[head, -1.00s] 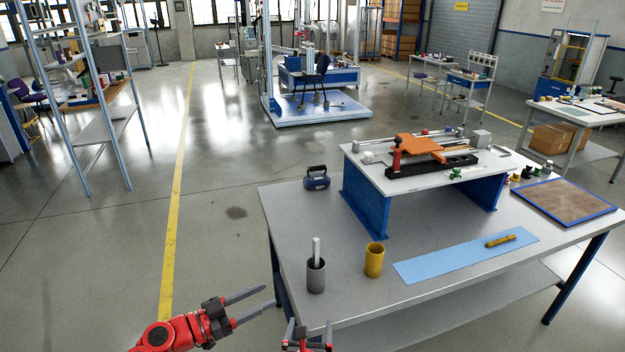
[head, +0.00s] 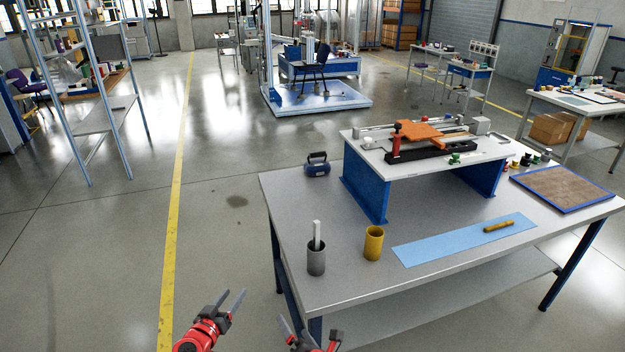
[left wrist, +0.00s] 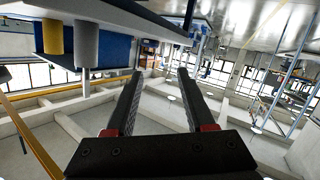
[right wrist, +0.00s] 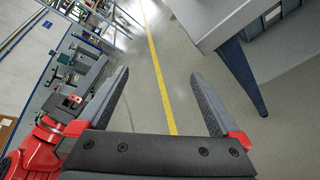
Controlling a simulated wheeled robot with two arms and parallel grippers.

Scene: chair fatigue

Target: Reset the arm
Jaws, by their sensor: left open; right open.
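My left gripper (head: 231,302) is open and empty, low in the head view, left of the workbench and over the floor. The left wrist view shows its two fingers (left wrist: 152,100) apart with nothing between them. My right gripper (head: 296,330) is at the bottom edge of the head view, in front of the bench, partly cut off. The right wrist view shows its fingers (right wrist: 160,100) wide apart and empty, with the floor beyond. One of my red arm parts shows at that view's left.
The workbench (head: 300,215) holds a grey cup (head: 316,262), a yellow cup (head: 373,244), a blue weight (head: 317,165), a blue mat (head: 440,247) and a raised white stand (head: 365,165). The floor (head: 90,270) left of the bench is clear.

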